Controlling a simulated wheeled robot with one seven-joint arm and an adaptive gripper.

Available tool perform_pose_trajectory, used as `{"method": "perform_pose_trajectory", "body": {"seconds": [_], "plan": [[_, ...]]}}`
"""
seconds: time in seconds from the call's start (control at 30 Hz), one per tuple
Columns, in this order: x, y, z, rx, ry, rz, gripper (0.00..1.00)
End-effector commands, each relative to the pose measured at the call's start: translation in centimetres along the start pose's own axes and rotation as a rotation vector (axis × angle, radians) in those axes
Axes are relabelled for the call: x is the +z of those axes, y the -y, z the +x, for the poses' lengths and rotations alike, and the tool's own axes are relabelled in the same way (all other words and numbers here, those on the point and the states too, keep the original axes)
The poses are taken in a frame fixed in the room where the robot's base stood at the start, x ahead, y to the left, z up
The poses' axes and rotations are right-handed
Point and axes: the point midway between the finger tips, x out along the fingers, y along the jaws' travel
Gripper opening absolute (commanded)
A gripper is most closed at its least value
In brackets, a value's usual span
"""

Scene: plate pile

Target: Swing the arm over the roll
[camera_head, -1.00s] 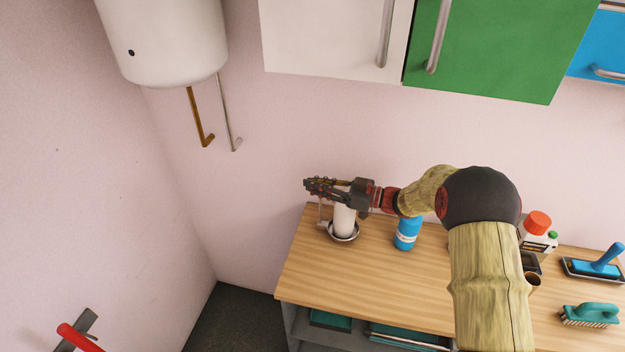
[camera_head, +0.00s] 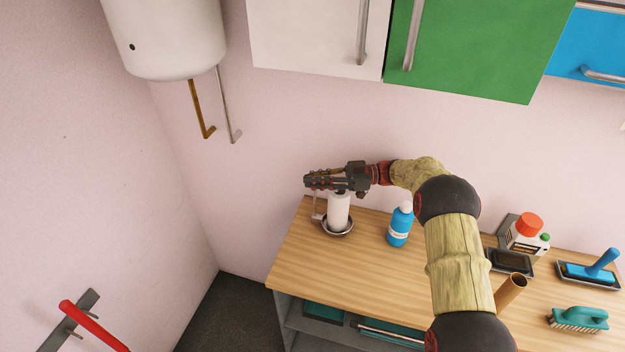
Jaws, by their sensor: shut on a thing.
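A white paper roll (camera_head: 339,210) stands upright on a round metal dish-like holder base (camera_head: 349,231) near the left end of the wooden counter. The holder's thin arm (camera_head: 316,207) rises on the roll's left side, up to my gripper's fingers. My gripper (camera_head: 311,182) lies level across the top of the roll, fingers pointing left. It is shut on the holder's arm; the fingers hide the grasped part and the top of the roll. I cannot tell whether the gripper touches the roll.
A blue bottle (camera_head: 399,226) stands on the counter (camera_head: 300,276) just right of the roll. A red-capped container (camera_head: 526,234), a blue-handled tool (camera_head: 600,265) and a teal brush (camera_head: 578,319) are farther right. Cabinets (camera_head: 310,38) hang above. The counter's front left is clear.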

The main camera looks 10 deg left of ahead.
Motion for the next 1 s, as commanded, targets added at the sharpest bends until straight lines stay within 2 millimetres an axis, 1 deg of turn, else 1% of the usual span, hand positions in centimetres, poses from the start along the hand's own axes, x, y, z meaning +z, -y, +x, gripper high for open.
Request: {"method": "perform_pose_trajectory", "body": {"seconds": [0.27,0.3,0.6,0.87,1.0], "plan": [[-0.13,-0.07,0.01,0.001,-0.001,-0.002,0.00],[-0.14,-0.07,0.01,0.002,-0.001,-0.003,0.17],[-0.07,-0.04,0.02,0.001,0.000,-0.002,0.33],[-0.09,-0.03,0.02,0.001,0.000,-0.001,0.33],[-0.95,-0.05,0.01,0.001,0.000,-0.003,0.33]]}}
